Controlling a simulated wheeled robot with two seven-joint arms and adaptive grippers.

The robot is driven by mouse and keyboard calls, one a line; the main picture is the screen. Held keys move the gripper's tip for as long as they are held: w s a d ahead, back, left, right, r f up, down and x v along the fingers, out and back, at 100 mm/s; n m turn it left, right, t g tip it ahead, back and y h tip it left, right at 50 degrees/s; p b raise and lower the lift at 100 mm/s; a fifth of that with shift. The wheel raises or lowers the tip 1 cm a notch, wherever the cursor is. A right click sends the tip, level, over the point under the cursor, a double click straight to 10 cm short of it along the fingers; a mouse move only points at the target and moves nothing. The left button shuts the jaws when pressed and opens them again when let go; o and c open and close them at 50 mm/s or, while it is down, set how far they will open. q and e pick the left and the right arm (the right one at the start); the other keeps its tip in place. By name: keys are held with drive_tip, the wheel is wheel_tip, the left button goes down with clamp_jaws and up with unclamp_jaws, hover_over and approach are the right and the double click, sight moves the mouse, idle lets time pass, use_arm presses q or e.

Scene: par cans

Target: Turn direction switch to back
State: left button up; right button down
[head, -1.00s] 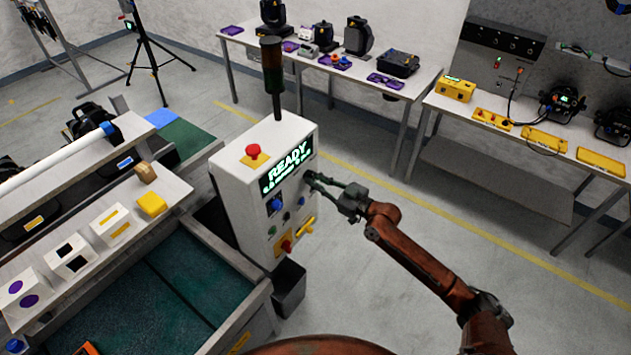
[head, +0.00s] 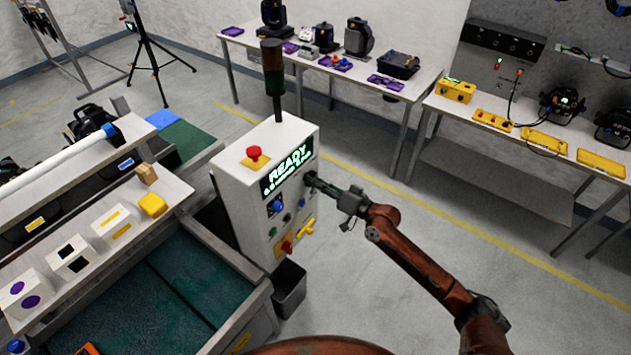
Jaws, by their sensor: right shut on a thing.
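The control box (head: 240,205) is a white cabinet with a lit display (head: 287,177) reading "READY". My right gripper (head: 312,180) is at the panel's right side, beside the display. Its fingers are closed together on a small control there, which I take to be the direction switch. The fingers hide this control, so its setting cannot be read. Below the display are a blue knob (head: 276,206), a red knob (head: 287,246) and a yellow handle (head: 306,228). My left gripper is not in view.
A red stop button (head: 253,153) and a dark signal lamp (head: 272,68) stand on top of the box. A conveyor bed (head: 160,285) lies at the left, with a dark bin (head: 289,288) below the panel. Open floor (head: 400,310) surrounds my right arm.

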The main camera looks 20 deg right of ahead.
drive_tip(key=shift+r+m, duration=0.1)
drive_tip(key=shift+m, duration=0.3)
drive_tip(key=c, duration=1.9)
unclamp_jaws()
drive_tip(key=shift+c, duration=0.2)
drive_tip(key=v, duration=1.2)
drive_tip(key=shift+w, duration=0.1)
